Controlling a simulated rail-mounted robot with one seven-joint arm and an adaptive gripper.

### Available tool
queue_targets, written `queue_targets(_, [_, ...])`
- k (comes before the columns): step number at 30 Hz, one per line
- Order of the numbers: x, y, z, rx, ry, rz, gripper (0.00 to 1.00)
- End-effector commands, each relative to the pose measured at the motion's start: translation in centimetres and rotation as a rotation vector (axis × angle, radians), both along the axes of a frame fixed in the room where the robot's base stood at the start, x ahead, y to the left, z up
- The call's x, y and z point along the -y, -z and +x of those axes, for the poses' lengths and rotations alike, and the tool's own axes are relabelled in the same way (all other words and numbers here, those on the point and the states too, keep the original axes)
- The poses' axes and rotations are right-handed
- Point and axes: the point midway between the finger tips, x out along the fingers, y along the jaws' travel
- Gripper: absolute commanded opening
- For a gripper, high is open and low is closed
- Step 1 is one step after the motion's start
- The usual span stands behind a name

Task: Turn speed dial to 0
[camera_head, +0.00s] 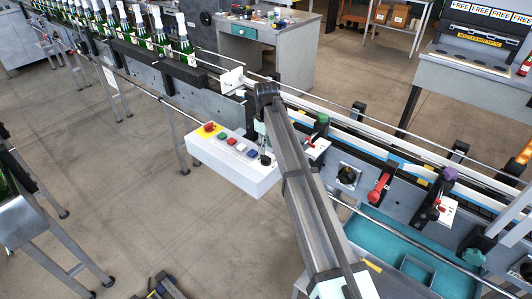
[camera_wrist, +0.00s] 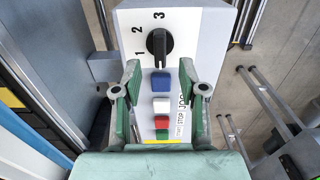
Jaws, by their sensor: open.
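The speed dial is a black rotary knob (camera_wrist: 159,42) on the white control box (camera_wrist: 190,20). The marks 1, 2 and 3 show around it in the wrist view; a 0 mark does not show. In the head view the dial (camera_head: 265,159) sits at the box's right end, below my gripper (camera_head: 260,136).
Blue (camera_wrist: 161,81), white (camera_wrist: 161,105), red (camera_wrist: 162,122) and green (camera_wrist: 162,135) buttons line up below the dial, between my fingers. A red emergency stop (camera_head: 209,127) is at the box's left end. The conveyor rail (camera_head: 350,135) runs behind the box.

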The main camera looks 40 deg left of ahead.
Motion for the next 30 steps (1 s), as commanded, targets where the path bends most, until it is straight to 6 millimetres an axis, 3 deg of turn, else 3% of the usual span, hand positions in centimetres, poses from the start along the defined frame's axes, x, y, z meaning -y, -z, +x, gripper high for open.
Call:
queue_targets(6, [-0.1,-4.2,0.1,0.001,0.000,0.002,0.42])
queue_targets(12, [-0.1,-6.5,0.0,0.001,-0.001,0.001,0.42])
queue_targets(30, [-0.1,-7.0,-0.2,0.002,0.000,0.003,0.42])
